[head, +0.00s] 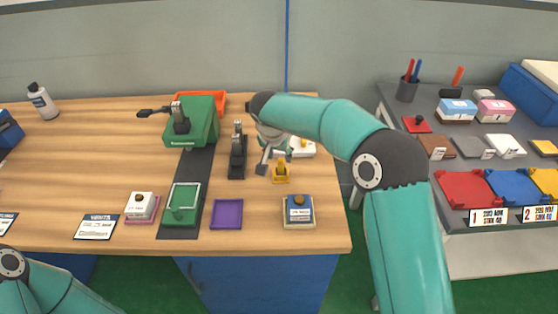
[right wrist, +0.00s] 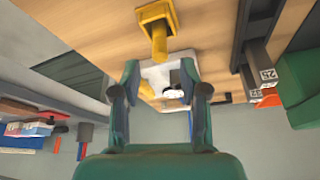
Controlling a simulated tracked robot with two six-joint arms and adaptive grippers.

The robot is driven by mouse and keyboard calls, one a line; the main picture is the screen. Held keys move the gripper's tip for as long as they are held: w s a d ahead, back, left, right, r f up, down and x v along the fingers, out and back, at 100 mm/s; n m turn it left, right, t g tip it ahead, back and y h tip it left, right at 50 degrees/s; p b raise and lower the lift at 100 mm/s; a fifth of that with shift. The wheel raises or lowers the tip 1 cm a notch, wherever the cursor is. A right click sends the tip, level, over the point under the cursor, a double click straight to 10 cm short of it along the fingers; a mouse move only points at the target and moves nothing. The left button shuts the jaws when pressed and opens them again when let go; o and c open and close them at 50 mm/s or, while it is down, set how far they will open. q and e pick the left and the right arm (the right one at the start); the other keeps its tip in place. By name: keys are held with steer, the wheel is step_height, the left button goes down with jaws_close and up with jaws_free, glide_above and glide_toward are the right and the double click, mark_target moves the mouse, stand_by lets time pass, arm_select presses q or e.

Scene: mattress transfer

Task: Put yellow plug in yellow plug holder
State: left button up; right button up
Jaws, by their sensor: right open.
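A yellow piece (head: 281,173) with a square base and a short post stands on the wooden table, right of centre. In the right wrist view the yellow piece (right wrist: 157,20) is at the top, its post reaching toward the gap between my fingers. I cannot tell whether it is the plug, the holder or both. My right gripper (head: 270,158) is open, close to its left and back. In the right wrist view the open fingers (right wrist: 163,72) hold nothing that I can make out. My left arm shows at the lower left; its gripper is out of view.
A white block (head: 303,148) with a yellow top stands behind the yellow piece. A black upright device (head: 237,158) stands close left of my right gripper. A side table (head: 466,222) is at right.

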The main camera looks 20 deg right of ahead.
steer(key=v, duration=0.7)
